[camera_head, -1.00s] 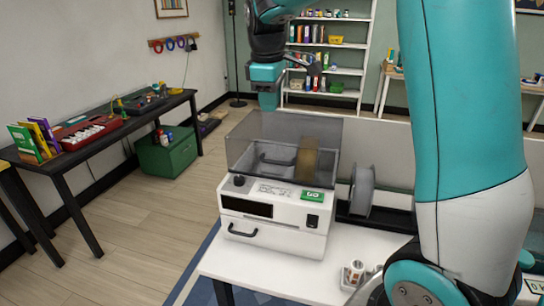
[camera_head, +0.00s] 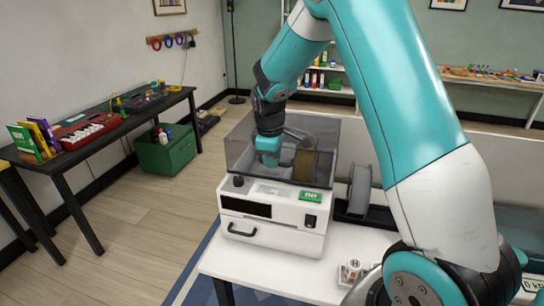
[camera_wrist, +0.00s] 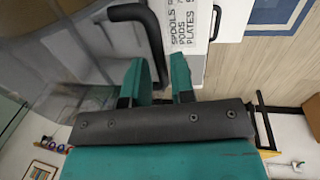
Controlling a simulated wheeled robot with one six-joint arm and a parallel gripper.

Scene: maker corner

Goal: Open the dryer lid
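The dryer (camera_head: 270,230) is a white box on a white table, with a smoky see-through lid (camera_head: 240,145) down on top of it. In the wrist view, a black bar handle (camera_wrist: 135,14) shows on the smoky lid. My gripper (camera_head: 268,160) is low over the lid in the head view, and its fingertips are hidden there. In the wrist view, my gripper's teal fingers (camera_wrist: 162,78) stand apart, with one end of the handle between them. I cannot tell whether they touch it.
A grey spool (camera_head: 360,190) stands right of the dryer, and a small cup (camera_head: 352,268) sits on the table in front. A low wall (camera_head: 490,155) runs behind.

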